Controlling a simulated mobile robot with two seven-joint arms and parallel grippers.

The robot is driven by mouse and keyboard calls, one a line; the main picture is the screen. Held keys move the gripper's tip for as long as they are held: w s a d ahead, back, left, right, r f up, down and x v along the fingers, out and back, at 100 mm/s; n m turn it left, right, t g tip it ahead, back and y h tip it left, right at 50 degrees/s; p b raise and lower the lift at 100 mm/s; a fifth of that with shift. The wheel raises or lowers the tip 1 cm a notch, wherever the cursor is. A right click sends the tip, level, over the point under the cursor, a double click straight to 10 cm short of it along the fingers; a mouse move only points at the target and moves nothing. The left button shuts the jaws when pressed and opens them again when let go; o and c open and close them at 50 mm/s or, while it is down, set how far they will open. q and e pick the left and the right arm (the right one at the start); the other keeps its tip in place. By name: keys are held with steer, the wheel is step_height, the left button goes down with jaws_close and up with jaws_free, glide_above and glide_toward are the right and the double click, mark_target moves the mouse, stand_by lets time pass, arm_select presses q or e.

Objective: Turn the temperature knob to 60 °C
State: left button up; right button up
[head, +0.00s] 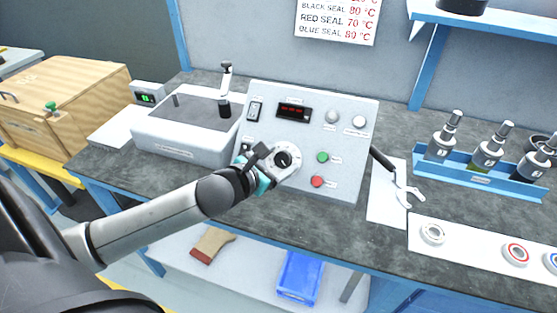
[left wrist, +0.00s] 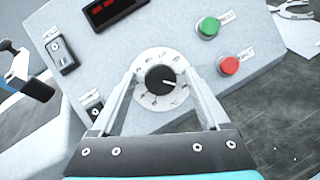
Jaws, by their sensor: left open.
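The temperature knob (head: 283,159) is a black round knob on a white dial, low on the sloped grey control panel (head: 345,148). In the left wrist view the knob (left wrist: 160,79) sits in the middle of the picture, its white mark pointing right and slightly down. The dial numbers are too small to read. My left gripper (head: 272,158) is open in front of the dial. In the left wrist view its fingers (left wrist: 160,73) stand on either side of the dial, apart from the knob as far as I can tell. My right gripper is not in view.
The panel has a red display (head: 293,111), a green button (head: 322,157), a red button (head: 317,182) and switches (head: 255,111) near the knob. A wall sign (head: 337,20) lists seal temperatures.

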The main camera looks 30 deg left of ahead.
arm_select(q)
jaws_close()
stand_by(0.6)
